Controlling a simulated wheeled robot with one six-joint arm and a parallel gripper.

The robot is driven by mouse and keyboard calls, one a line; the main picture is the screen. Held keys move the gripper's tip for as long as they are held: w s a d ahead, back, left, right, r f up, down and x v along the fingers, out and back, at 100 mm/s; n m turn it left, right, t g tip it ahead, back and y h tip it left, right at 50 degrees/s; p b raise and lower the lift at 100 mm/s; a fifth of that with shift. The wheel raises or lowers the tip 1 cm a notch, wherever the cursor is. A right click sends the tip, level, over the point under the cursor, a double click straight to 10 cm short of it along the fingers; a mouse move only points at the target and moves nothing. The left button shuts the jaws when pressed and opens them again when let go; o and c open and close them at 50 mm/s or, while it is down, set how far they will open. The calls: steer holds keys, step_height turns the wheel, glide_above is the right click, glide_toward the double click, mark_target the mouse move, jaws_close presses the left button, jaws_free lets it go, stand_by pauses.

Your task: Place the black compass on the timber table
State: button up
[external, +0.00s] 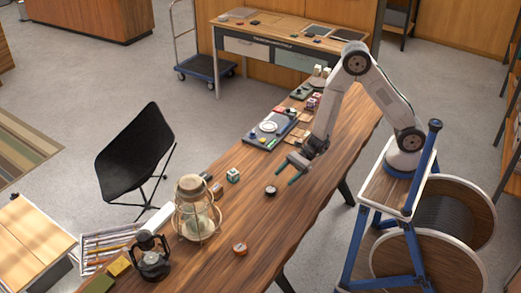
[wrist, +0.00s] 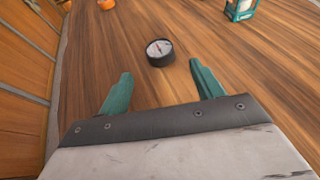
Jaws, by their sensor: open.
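A small round black compass (external: 271,191) with a white dial lies on a long brown wood table, which looks like the timber table (external: 300,205). It also shows in the wrist view (wrist: 160,52), dial up, just beyond my fingertips. My gripper (external: 285,175) is open and empty, its two green fingers spread. In the wrist view the gripper (wrist: 160,72) points at the compass, which sits between the finger lines but apart from both fingers.
An orange round item (external: 240,249), a lantern (external: 197,212) and a green-white box (external: 233,175) stand on the table. A grey-blue tray (external: 270,130) with items lies farther back. A desk with drawers (external: 290,40) stands behind. Bare wood surrounds the compass.

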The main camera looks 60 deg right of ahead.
steer(key=s+d+r+n+g, duration=0.2)
steer(key=s+d+r+n, duration=0.15)
steer(key=r, duration=0.25)
steer(key=s+d+r+n+g, duration=0.2)
steer(key=s+r+n, duration=0.1)
steer(key=r+n, duration=0.3)
steer(key=s+d+r+n+g, duration=0.2)
steer(key=s+d+r+n, duration=0.15)
steer(key=r, duration=0.35)
steer(key=s+d+r+n+h, duration=0.3)
steer(key=s+d+n+h, duration=0.2)
steer(key=d, duration=0.3)
steer(key=shift+s+d, duration=0.3)
steer(key=shift+s, duration=0.45)
steer(key=shift+o, duration=0.4)
steer(key=s+d+r+n+t+h, duration=0.1)
steer(key=s+d+h, duration=0.2)
steer(key=d, duration=0.5)
steer(key=s+d+r+n+t+h, duration=0.1)
steer(key=s+d+n+t+h, duration=0.1)
steer(key=d+h, duration=0.3)
steer(key=s+d, duration=0.1)
steer(key=d, duration=0.3)
steer(key=shift+s+r+n, duration=0.15)
steer(key=shift+r+n, duration=0.15)
steer(key=shift+r, duration=0.05)
steer(key=shift+a, duration=0.15)
